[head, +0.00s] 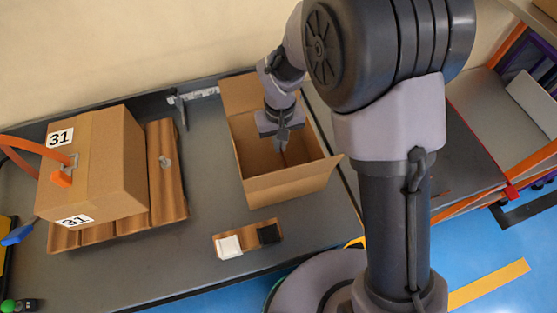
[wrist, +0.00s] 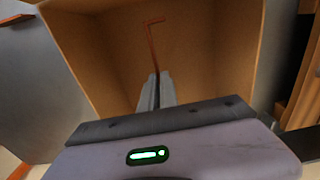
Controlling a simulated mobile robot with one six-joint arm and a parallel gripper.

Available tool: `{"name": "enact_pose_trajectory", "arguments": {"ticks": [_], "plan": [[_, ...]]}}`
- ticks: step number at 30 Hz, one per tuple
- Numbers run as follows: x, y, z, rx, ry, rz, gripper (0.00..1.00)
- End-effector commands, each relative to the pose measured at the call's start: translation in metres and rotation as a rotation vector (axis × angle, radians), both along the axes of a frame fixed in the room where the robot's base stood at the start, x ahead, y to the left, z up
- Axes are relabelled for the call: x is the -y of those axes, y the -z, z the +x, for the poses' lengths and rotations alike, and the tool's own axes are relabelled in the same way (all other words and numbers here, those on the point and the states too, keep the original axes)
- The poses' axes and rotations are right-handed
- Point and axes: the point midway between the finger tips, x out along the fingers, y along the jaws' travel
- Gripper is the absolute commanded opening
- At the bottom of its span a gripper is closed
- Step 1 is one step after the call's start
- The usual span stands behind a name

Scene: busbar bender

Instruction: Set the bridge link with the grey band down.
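The bridge link (wrist: 152,47) is a thin copper-coloured strip with a short bend at its far end, seen in the wrist view. It sticks out from between the fingertips of my gripper (wrist: 156,88), which look closed on it. No grey band can be made out; the part between the fingers is hidden. In the head view my gripper (head: 283,143) points down into an open cardboard box (head: 290,188). The link is too small to make out there. Whether it touches the box floor cannot be told.
A small cardboard piece with a white block (head: 229,246) and a black block (head: 269,234) lies before the box. The box walls surround my gripper.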

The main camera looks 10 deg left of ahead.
Motion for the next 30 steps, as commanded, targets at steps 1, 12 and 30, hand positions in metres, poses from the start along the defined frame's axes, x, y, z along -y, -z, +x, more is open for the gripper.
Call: {"name": "enact_pose_trajectory", "arguments": {"ticks": [1, 12, 30], "plan": [[0.0, 0.015, 0.0, -0.002, -0.001, -0.001, 0.0], [0.0, 0.057, 0.0, 0.001, 0.001, 0.0, 0.0], [0.0, 0.059, 0.0, 0.0, 0.001, 0.0, 0.26]]}}
